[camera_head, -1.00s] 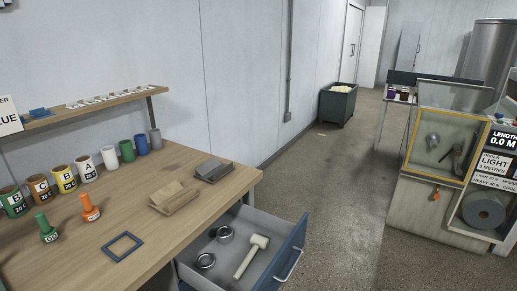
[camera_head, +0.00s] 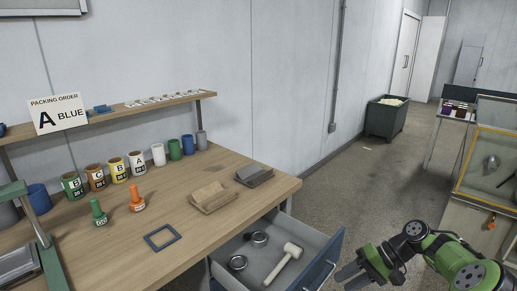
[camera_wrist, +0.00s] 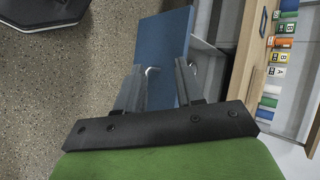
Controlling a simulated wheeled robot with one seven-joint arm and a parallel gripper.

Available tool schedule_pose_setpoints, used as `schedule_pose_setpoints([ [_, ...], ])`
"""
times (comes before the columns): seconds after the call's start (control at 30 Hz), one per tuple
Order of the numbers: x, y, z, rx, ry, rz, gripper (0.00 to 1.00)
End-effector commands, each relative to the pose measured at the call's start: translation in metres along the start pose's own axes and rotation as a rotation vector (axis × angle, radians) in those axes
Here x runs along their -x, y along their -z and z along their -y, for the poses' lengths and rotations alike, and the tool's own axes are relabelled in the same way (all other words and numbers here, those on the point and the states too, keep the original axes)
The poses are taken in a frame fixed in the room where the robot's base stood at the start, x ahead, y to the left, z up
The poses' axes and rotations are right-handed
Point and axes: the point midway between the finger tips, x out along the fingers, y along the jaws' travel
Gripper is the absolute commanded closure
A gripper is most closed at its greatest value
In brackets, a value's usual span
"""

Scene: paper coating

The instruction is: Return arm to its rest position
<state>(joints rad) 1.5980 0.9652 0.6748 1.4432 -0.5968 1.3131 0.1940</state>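My green and black arm (camera_head: 450,262) shows at the lower right of the head view. My gripper (camera_head: 350,272) is at its left end, in front of the open drawer and to the right of its handle. In the wrist view my gripper (camera_wrist: 158,82) has its two fingers apart, with nothing held between them. The blue drawer front (camera_wrist: 160,45) and its handle show beyond the fingers, and I cannot tell the exact distance.
The open drawer (camera_head: 338,250) holds a mallet (camera_head: 284,264) and two metal rings, jutting from the wooden workbench (camera_head: 120,245). Cups and stamps stand on the bench. A dark bin (camera_head: 385,120) stands by the wall. Floor (camera_head: 365,190) is clear between bench and the right-hand machine.

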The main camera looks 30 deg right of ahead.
Motion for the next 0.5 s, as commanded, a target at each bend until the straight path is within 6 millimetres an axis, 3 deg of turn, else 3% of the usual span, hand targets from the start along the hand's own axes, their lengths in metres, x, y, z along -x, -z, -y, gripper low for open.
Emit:
schedule_pose_setpoints([
  [0.03,-0.016,-0.005,0.034,0.041,-0.101,0.054,0.63],
  [0.2,-0.059,-0.044,0.12,0.168,-0.422,0.121,0.63],
  [0.4,-0.082,-0.121,0.19,0.373,-0.694,0.03,0.63],
  [0.5,-0.083,-0.163,0.208,0.487,-0.76,-0.058,0.63],
])
